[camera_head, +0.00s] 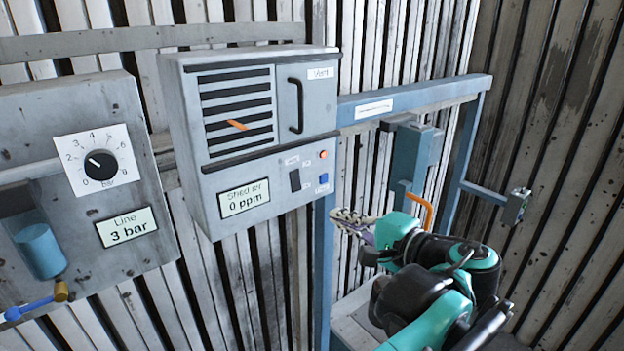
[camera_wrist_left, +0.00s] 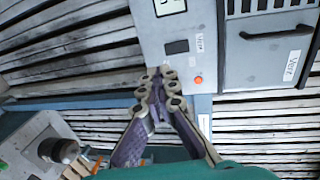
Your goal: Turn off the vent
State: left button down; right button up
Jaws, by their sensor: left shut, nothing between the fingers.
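The vent box (camera_head: 255,130) is a grey wall housing with a slatted grille, a black handle and a "Vent" label. Its lower panel has a dark rocker switch (camera_head: 295,181), an orange round light or button (camera_head: 323,154) and a blue button (camera_head: 323,178). An orange strip (camera_head: 237,125) stands out from the grille. My left gripper (camera_head: 340,216) is shut and empty, below and right of the panel. In the left wrist view its fingertips (camera_wrist_left: 160,83) appear close to the dark switch (camera_wrist_left: 177,47) and orange button (camera_wrist_left: 198,80); the blue button is hidden there.
The box's display (camera_head: 244,197) reads "Shed air 0 ppm". To the left is a panel with a bar dial (camera_head: 100,164) and a "Line 3 bar" display (camera_head: 126,226). A blue-grey frame (camera_head: 420,98) and an orange hook-like part (camera_head: 421,208) are near my left arm.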

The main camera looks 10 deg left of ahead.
aim_at(294, 193)
pick_arm(q)
jog(key=shift+d+r, duration=0.25)
jog(key=shift+r, duration=0.05)
jog(key=p+x, duration=0.2)
jog(key=x, duration=1.2)
jog(key=shift+a+r, duration=0.1)
jog(key=shift+r, duration=0.05)
